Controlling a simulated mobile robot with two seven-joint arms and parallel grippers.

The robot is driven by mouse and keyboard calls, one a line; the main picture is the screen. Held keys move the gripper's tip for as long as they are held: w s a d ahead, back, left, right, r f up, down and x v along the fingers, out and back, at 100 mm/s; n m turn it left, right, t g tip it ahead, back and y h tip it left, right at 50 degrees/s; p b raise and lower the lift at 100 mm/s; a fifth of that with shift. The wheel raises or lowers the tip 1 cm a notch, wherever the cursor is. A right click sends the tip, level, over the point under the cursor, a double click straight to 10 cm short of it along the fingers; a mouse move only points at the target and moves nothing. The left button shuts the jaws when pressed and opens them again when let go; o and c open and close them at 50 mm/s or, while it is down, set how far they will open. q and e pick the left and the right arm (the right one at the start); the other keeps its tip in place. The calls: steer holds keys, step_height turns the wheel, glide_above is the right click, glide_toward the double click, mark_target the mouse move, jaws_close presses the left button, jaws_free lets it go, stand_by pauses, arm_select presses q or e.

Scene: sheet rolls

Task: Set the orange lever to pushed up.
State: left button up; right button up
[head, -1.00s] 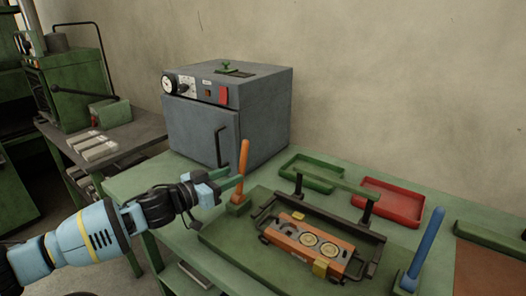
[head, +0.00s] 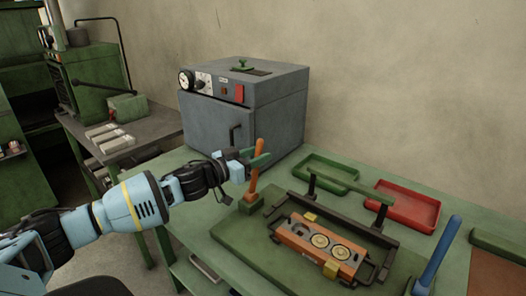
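The orange lever (head: 254,179) rises from a small green base (head: 250,204) at the left edge of the green platform. It stands nearly upright, its top leaning slightly right. My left gripper (head: 255,157) is at the upper part of the lever. Its fingers look apart, one in front of the lever and the other at its left or behind it. I cannot tell whether they touch it. My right gripper is out of view.
A grey oven (head: 247,112) stands close behind the lever. A blue lever (head: 437,254) is at right. Green (head: 335,172) and red (head: 409,205) trays lie behind.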

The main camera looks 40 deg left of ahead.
arm_select(q)
steer(key=shift+x, duration=1.45)
jaws_close()
